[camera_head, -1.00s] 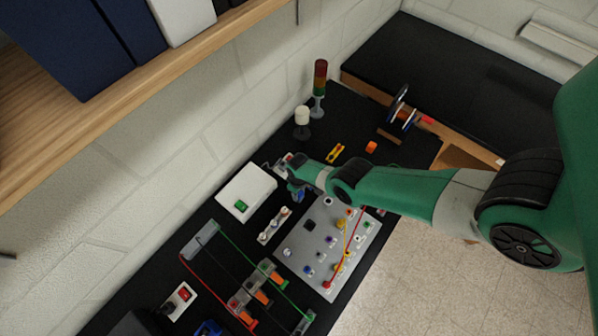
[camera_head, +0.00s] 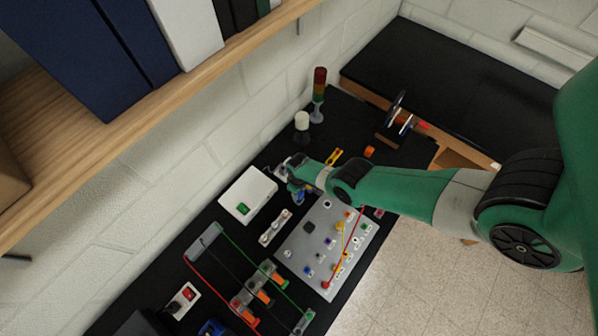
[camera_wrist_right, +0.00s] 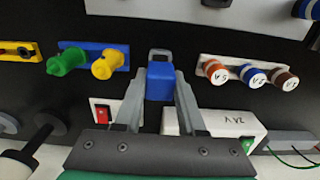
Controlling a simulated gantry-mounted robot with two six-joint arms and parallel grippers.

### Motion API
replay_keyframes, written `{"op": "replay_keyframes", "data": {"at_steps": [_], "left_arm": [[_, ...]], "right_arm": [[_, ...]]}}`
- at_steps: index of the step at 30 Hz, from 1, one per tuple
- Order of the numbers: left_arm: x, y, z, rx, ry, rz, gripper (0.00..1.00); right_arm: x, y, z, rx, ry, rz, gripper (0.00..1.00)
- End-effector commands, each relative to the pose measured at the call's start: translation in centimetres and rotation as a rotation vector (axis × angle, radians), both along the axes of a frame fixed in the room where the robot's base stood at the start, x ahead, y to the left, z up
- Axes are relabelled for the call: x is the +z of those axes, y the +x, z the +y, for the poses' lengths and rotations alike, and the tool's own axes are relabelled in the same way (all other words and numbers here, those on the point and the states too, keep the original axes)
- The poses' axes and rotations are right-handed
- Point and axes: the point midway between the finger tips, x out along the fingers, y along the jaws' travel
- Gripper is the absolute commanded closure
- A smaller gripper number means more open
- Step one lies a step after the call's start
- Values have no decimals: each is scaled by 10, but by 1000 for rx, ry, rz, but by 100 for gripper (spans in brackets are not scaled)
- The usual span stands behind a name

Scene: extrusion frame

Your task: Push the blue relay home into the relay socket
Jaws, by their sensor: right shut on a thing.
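The blue relay (camera_wrist_right: 158,83), an upright block with a grey loop on top, is between the fingers of my right gripper (camera_wrist_right: 160,92) in the right wrist view. Both fingers press its sides. In the head view my right gripper (camera_head: 297,187) is small, low over the black bench at the far end of the arm, between the white box and the grey panel. The relay socket cannot be made out; the fingers and relay hide what lies beneath, so I cannot tell how deep the relay sits. My left gripper is not in view.
A blue strip with green and yellow knobs (camera_wrist_right: 88,62) and a white fuse strip (camera_wrist_right: 248,74) flank the gripper. The white box (camera_head: 247,195) and grey panel (camera_head: 318,243) lie close by. A stack light (camera_head: 318,95) stands behind.

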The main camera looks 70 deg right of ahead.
Motion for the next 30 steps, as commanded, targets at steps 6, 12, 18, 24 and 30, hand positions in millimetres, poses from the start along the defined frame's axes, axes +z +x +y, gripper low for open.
{"op": "replay_keyframes", "data": {"at_steps": [6, 12, 18, 24, 30], "left_arm": [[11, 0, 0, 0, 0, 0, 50], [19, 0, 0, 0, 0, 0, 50], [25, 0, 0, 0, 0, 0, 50], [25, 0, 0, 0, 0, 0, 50], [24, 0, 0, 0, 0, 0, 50]], "right_arm": [[11, 0, 0, 0, 0, 0, 100], [19, 0, 0, 0, 0, 0, 100], [25, 0, 0, 0, 0, 0, 100], [24, 0, 0, 0, 0, 0, 100], [24, -1, 0, -12, 1, 3, 100]]}}
